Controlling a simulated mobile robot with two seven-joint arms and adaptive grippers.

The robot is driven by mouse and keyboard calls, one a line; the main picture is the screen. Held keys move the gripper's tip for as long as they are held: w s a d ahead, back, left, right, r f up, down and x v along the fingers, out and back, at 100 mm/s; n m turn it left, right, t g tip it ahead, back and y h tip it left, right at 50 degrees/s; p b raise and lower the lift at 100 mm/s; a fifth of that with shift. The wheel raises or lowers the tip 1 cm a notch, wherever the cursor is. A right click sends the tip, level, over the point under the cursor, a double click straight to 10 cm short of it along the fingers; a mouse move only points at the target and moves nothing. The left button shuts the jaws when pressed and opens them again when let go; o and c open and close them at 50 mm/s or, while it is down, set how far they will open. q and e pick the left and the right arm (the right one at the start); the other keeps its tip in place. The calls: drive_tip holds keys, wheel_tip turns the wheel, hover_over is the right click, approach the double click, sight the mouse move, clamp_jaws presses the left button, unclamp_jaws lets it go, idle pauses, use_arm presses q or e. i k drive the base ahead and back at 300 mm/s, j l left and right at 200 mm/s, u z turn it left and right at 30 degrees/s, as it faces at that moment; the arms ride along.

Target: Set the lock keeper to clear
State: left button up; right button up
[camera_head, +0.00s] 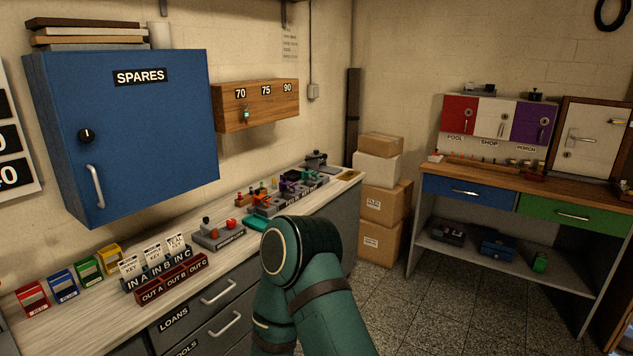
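No part that I can surely name as the lock keeper shows, and I see no "clear" label. A grey block with a dark knob and red parts (218,235) sits on the counter. Behind it on the counter stands a grey holder with coloured keys or parts (288,198); its labels are too small to read. A dark device (317,160) stands at the counter's far end. The blue SPARES cabinet (150,135) is shut, with a black round lock knob. Neither of my gripper's fingers shows; a green arm link of mine fills the lower middle and hides part of the counter.
Labelled IN and OUT trays (165,285) and coloured boxes (62,283) line the near counter. A wooden board (258,110) marked 70, 75 and 90 hangs above. Cartons (383,205) stand in the corner. A workbench (500,180) is at right, with open floor before it.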

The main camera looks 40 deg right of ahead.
sight(206, 227)
drive_tip(key=i+l+z, duration=0.65)
drive_tip(key=i+z, duration=0.25)
drive_tip(key=i+l+z, duration=0.1)
drive_tip(key=i, duration=0.45)
drive_tip(key=i+l, duration=0.2)
drive_tip(key=i, duration=0.35)
drive_tip(key=k+u, duration=0.15)
drive_tip(key=u, duration=0.8)
drive_tip(key=l, duration=0.05)
